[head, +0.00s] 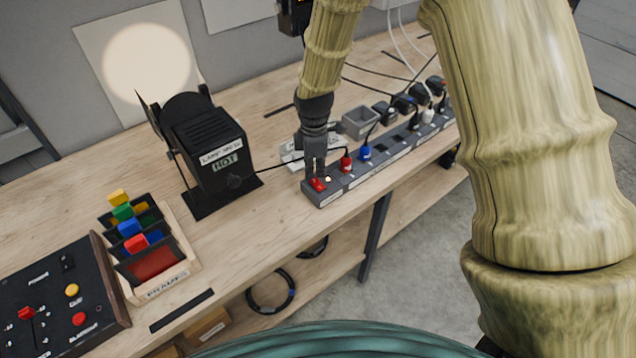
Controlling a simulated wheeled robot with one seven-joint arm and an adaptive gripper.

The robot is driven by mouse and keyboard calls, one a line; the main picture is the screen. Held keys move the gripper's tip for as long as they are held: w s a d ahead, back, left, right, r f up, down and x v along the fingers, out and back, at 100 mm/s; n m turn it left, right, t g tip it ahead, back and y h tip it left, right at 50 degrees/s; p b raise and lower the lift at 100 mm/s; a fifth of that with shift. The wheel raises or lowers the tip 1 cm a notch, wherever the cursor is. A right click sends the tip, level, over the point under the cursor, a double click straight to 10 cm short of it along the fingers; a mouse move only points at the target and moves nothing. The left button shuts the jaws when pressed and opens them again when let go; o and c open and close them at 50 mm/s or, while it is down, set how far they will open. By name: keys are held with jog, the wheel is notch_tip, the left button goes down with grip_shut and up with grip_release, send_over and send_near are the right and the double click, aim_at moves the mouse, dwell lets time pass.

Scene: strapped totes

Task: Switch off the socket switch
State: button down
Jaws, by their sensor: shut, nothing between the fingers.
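A long grey socket strip (393,157) lies along the right front edge of the wooden bench, with several plugs in it. A red rocker switch (318,185) sits at its near left end, with a small pale light (328,179) beside it. My gripper (316,176) is shut and empty, pointing down right at the red switch. Its fingertips appear to touch the switch or hover just over it; I cannot tell which. The fingers hide part of the switch, and its rocker position is too small to read.
A black lamp (212,150) labelled HOT is at left. A rack of coloured pieces (165,284) and a control box (55,300) are further left.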

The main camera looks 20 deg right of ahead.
aim_at(315, 180)
jog(key=shift+w+f, duration=0.1)
jog(key=shift+f, duration=0.1)
jog(key=shift+f+b, duration=0.5)
jog(key=shift+f, duration=0.55)
dwell(0.9)
jog(key=shift+r, duration=0.1)
jog(key=shift+r+p, duration=2.65)
jog(key=shift+r, duration=0.8)
